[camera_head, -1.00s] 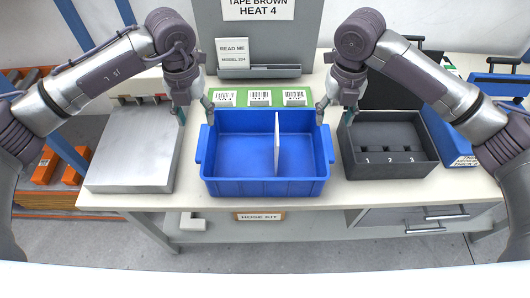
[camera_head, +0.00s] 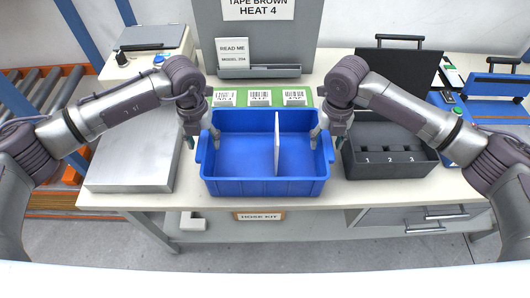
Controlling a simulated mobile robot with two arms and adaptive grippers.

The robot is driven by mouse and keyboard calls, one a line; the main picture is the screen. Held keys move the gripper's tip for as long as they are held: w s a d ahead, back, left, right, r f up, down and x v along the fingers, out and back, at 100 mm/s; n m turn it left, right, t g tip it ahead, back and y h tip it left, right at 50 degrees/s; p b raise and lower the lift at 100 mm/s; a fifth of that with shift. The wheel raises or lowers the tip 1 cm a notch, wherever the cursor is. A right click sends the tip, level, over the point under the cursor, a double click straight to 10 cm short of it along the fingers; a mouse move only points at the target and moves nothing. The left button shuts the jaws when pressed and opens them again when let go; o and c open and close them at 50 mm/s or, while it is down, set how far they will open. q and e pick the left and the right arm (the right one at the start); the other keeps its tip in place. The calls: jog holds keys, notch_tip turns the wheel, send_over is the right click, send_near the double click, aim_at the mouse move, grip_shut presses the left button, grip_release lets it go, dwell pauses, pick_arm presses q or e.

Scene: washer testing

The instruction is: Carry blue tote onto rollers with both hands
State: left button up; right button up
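The blue tote (camera_head: 265,187) sits on the white table, open at the top, with a thin white upright panel (camera_head: 277,143) inside it. My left gripper (camera_head: 197,142) points down at the tote's left end, by its side handle. My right gripper (camera_head: 328,140) points down at the tote's right end, by the other handle. The fingertips are small and partly hidden, so I cannot tell whether either grips the rim. Rollers (camera_head: 45,88) show at the far left, beside the table, partly behind my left arm.
A flat silver plate (camera_head: 128,170) lies left of the tote, and a dark numbered bin (camera_head: 390,163) stands close on its right. Behind are a green strip with label cards (camera_head: 260,97) and a grey panel (camera_head: 259,40). A blue case (camera_head: 480,110) is at the right.

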pick_arm(q)
grip_shut()
pick_arm(e)
grip_shut()
pick_arm(q)
jog(key=shift+r, duration=0.2)
pick_arm(e)
jog(key=shift+r, duration=0.2)
